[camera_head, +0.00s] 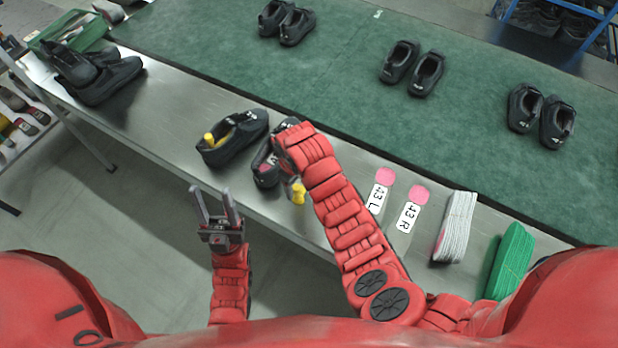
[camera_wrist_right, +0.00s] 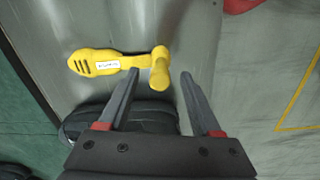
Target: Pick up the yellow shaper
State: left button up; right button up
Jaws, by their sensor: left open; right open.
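A yellow shaper (camera_head: 298,191) lies on the metal table's near edge, just below my right forearm. In the right wrist view the yellow shaper (camera_wrist_right: 95,63) lies flat, with its knobbed end between and just beyond the fingertips. My right gripper (camera_wrist_right: 160,73) is open and empty above it; the arm mostly hides this gripper in the head view. A second yellow shaper (camera_head: 209,140) sticks out of the left black shoe (camera_head: 238,138). The right black shoe (camera_head: 265,170) is partly covered by my right arm. My left gripper (camera_head: 212,190) is open and empty, in front of the table edge.
Pink-tipped labels marked 43 L (camera_head: 377,198) and 43 R (camera_head: 408,217) lie to the right. Beyond them are white laces (camera_head: 456,228) and green laces (camera_head: 510,262). Shoe pairs stand on the green belt (camera_head: 340,70). More black shoes (camera_head: 105,80) and a green crate (camera_head: 88,36) are far left.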

jog(key=shift+f, duration=1.15)
grip_shut()
